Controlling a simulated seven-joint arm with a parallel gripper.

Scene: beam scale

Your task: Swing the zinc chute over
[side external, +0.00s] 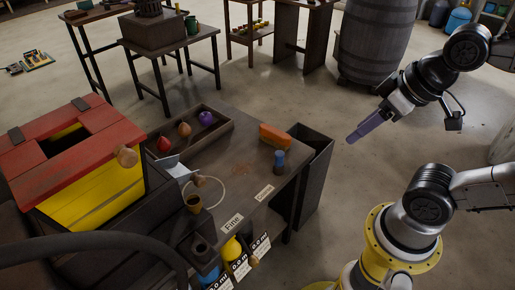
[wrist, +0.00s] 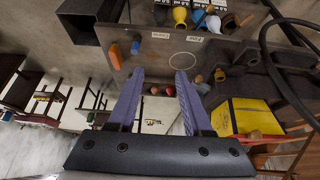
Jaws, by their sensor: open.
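A small pale grey metal piece, which looks like the zinc chute (side external: 174,166), sits at the front of the yellow box with the red top. My gripper (side external: 355,136) is in the air to the right of the table, well apart from the chute and holding nothing. Its two purple fingers (wrist: 157,84) stand wide apart in the wrist view.
The yellow box (side external: 95,190) stands left of the chute. A wooden tray (side external: 222,140) holds red, orange and purple items. An orange block (side external: 274,136) and a blue peg (side external: 279,160) stand near a dark open bin (side external: 318,160). A dark hose curves across the lower left.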

